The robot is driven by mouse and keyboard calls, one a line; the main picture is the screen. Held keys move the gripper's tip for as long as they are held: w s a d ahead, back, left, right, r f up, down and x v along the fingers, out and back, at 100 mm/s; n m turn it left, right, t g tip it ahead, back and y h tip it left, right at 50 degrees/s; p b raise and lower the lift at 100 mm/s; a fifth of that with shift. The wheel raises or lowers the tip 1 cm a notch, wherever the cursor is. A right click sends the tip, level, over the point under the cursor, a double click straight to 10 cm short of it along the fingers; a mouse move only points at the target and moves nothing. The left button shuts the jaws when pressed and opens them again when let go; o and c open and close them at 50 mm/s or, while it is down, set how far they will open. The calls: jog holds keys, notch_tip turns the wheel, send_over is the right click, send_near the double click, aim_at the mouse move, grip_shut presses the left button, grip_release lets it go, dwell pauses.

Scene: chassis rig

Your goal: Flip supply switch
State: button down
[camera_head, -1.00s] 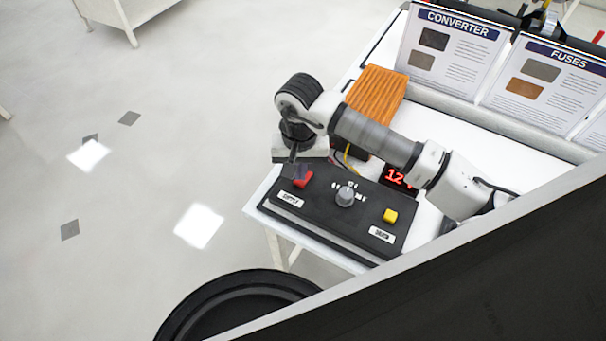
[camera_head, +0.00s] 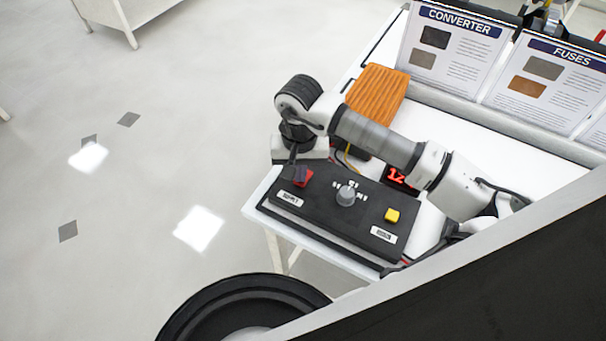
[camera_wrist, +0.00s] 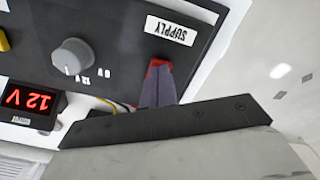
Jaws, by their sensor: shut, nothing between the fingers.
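The red supply switch (camera_head: 303,178) sits at the left end of the black control panel (camera_head: 330,212), by the SUPPLY label (camera_head: 290,199). My gripper (camera_head: 291,174) points down at the switch, its fingers closed together. In the wrist view, the closed grey fingertips (camera_wrist: 158,80) reach the red switch (camera_wrist: 156,62) and cover most of it. They look to be touching it. The SUPPLY label also shows in the wrist view (camera_wrist: 169,30). The switch's exact tilt is hidden by the fingers.
The panel also has a grey knob (camera_head: 346,195) and a yellow button (camera_head: 392,215). A red-lit display (camera_head: 399,177) reads 12 V in the wrist view. An orange ribbed block (camera_head: 377,95) stands behind, with CONVERTER and FUSES boards (camera_head: 452,50) at the back.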

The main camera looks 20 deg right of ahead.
jog(key=shift+f+b, duration=0.4)
jog(key=shift+b, duration=0.1)
jog(key=shift+r+p, duration=0.9)
jog(key=shift+r, duration=2.65)
